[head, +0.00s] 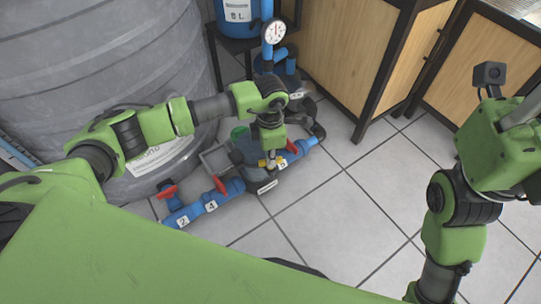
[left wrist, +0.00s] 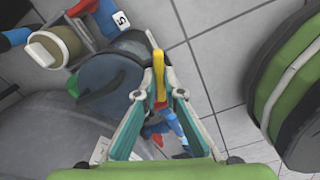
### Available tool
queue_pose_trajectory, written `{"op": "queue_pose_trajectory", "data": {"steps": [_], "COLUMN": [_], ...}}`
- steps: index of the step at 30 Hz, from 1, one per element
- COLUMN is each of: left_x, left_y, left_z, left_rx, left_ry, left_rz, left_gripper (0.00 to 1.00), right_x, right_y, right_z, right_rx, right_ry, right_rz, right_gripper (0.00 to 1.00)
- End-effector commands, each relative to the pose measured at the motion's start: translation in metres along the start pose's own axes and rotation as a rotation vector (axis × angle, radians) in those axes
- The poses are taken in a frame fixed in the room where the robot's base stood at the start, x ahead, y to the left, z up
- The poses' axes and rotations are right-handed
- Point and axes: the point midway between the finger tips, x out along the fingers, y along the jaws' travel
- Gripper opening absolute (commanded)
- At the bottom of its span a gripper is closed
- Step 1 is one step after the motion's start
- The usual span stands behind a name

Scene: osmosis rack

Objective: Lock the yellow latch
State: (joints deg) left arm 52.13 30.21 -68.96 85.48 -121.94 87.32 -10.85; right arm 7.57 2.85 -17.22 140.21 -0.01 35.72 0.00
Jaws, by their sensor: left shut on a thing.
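The yellow latch (left wrist: 158,72) stands up between the fingertips of my left gripper (left wrist: 160,92) in the left wrist view. The fingers are closed on it from both sides. In the head view my left gripper (head: 269,158) points down at the blue pipe assembly, and a small yellow part of the latch (head: 262,163) shows at its tip. The latch sits by a dark grey rounded housing (left wrist: 118,78), partly covered by the gripper. My right arm stands at the right of the head view, and its fingers cannot be made out.
Blue pipes with number tags (head: 198,211) and red valve handles (head: 168,191) run along the floor beside the latch. A large grey tank (head: 80,65) stands at the left. A pressure gauge (head: 274,31) rises behind. Wooden cabinets (head: 345,50) stand at the back; the tiled floor at right is clear.

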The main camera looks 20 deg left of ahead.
Motion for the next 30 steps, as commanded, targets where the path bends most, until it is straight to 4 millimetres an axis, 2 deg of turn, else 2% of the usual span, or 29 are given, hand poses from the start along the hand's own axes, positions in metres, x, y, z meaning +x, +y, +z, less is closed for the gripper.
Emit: {"op": "queue_pose_trajectory", "data": {"steps": [30], "left_x": [0.0004], "left_y": [0.0005], "left_z": [-0.0008], "left_rx": [0.939], "left_ry": [0.002], "left_rz": [0.000], "left_gripper": [0.00], "right_x": [-0.0042], "right_y": [0.0006], "right_z": [0.0027], "right_rx": [0.001], "right_ry": [-0.015], "right_rz": [0.004], "right_gripper": [0.25]}}
